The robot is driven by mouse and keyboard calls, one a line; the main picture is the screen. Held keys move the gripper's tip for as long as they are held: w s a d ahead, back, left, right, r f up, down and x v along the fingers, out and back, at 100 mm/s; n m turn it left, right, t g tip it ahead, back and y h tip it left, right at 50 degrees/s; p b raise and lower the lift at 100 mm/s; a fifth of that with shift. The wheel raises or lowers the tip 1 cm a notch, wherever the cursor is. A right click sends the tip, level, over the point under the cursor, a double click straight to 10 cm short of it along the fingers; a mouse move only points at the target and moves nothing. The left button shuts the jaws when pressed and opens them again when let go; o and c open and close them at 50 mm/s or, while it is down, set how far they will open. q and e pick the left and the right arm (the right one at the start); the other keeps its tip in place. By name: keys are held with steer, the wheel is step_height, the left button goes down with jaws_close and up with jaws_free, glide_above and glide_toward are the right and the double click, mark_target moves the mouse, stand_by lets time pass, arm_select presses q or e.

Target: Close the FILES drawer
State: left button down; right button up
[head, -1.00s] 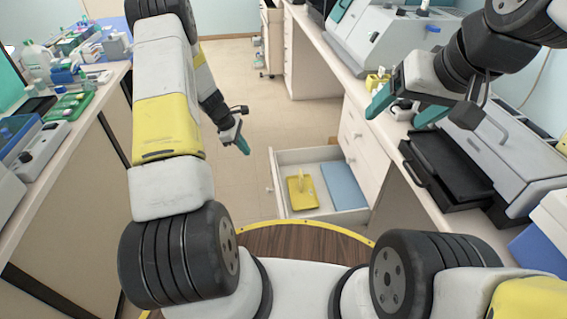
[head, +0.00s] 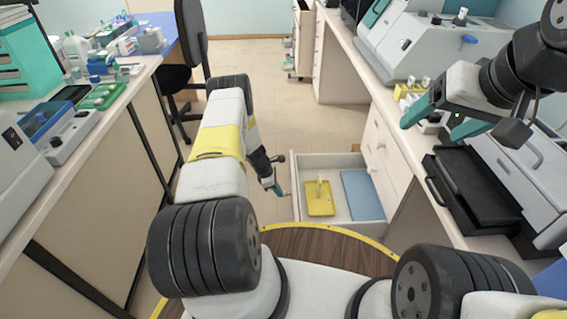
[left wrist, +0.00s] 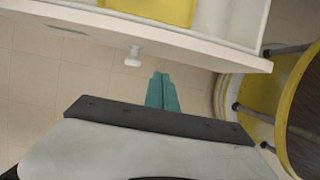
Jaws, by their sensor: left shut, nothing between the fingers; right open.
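The open drawer (head: 334,162) juts out to the left from the white cabinet under the right-hand counter. No FILES label is readable. Its front panel also shows in the left wrist view (left wrist: 215,46), with a small white knob (left wrist: 133,57). My left gripper (head: 284,193) is low, just left of the drawer front. Its teal fingers are shut and empty; in the left wrist view the fingertips (left wrist: 161,74) point at the front panel beside the knob. Contact cannot be told. My right gripper (head: 430,127) is open and empty above the right counter.
A yellow tray (head: 320,198) and a blue flat item (head: 362,195) lie in the drawer. A black tray (head: 470,190) sticks out from a machine on the right counter. A left bench (head: 100,125) holds lab items. Floor (head: 285,95) between is clear.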

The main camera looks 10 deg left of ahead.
arm_select(q)
steer(key=shift+w+d+r, duration=0.1)
steer(key=shift+w+d, duration=0.1)
steer(key=shift+d, duration=0.4)
steer(key=shift+w+d+r, duration=0.1)
steer(key=shift+w+d, duration=0.1)
steer(key=shift+d, duration=0.35)
steer(key=shift+w+d+r, duration=0.1)
steer(key=shift+w+d, duration=0.1)
steer(key=shift+d, duration=0.4)
